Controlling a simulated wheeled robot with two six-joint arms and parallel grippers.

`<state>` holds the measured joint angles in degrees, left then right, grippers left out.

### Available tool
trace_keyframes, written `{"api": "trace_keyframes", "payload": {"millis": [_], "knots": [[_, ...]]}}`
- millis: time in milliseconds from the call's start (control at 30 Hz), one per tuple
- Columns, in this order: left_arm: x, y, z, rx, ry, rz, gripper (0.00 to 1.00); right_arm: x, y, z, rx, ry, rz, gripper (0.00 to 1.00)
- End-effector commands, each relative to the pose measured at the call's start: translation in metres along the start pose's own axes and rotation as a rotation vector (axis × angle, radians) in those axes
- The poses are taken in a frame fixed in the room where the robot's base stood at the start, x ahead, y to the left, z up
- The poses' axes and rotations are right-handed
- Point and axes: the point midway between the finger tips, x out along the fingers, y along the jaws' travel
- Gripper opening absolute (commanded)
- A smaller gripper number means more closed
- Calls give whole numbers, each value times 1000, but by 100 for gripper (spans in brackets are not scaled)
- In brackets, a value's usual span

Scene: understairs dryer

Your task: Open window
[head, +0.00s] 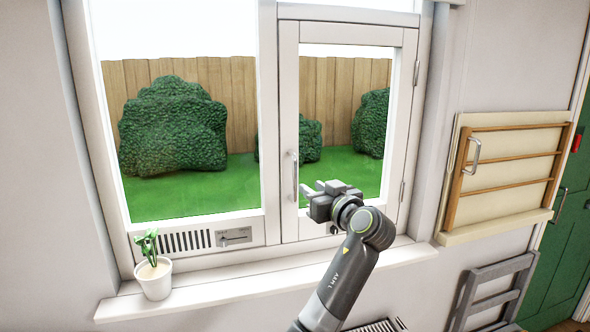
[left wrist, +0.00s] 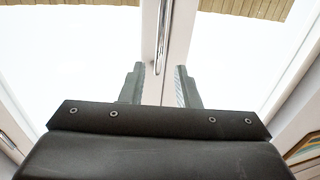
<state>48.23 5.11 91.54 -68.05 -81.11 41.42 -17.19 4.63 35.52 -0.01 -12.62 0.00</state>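The window's right-hand sash (head: 347,40) looks shut in its white frame; hinges show on its right side. A silver vertical bar handle (head: 295,178) is on the sash's left stile. My left gripper (head: 313,188) is just right of the handle in the head view, fingers towards the window. In the left wrist view my left gripper (left wrist: 160,88) has its two fingers apart, with nothing held between them. The handle (left wrist: 162,45) shows above and between the fingertips there; contact is not visible. My right gripper is not in view.
A white sill (head: 225,284) runs below the window, with a potted plant (head: 153,278) at its left end. A larger pane and a vent (head: 187,242) are left of the sash. A wooden fold-down rack (head: 510,155) hangs on the right wall, near a green door (head: 570,220).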

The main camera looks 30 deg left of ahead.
Motion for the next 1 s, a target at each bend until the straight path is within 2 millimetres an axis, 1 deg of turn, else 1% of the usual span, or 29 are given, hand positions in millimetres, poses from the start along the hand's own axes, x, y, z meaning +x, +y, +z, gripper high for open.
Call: {"api": "trace_keyframes", "payload": {"millis": [33, 200, 300, 433, 600, 900, 933, 1000], "knots": [[13, -1, -5, 4, 1, -4, 29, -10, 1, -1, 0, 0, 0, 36], [50, -2, -5, 4, 1, -3, 29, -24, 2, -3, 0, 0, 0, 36], [69, -1, -4, 4, 0, -3, 29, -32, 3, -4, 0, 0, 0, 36], [86, 0, -3, 3, 0, -1, 29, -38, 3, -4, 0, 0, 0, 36], [98, 0, -1, 1, -1, 0, 29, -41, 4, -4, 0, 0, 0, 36], [100, 0, 0, -1, -1, 1, 29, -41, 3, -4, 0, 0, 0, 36], [100, 0, 0, -1, -1, 1, 28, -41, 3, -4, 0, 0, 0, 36], [100, 0, 0, -1, -1, 1, 18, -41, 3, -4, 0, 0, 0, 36]]}}
